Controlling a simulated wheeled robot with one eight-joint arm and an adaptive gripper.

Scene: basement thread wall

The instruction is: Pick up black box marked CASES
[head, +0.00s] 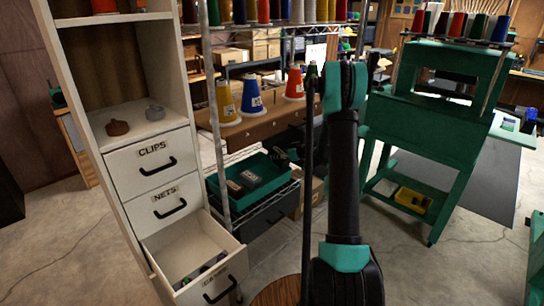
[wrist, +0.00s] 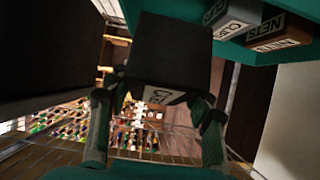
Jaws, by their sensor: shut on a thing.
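In the wrist view a black box (wrist: 172,48) sits between the two fingers of my gripper (wrist: 158,98), which is shut on it. A white label with dark letters shows on the box's lower face, tilted and partly hidden, so I cannot read the whole word. The box is close to the teal tray (wrist: 143,6), seen at the top edge of the wrist view.
A grey box marked CLIPS (wrist: 232,17) and a brown box marked NETS (wrist: 280,32) are in the tray. A white cabinet (head: 118,175) stands left, its bottom drawer (head: 190,255) open. A green machine stand (head: 430,125) is at right.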

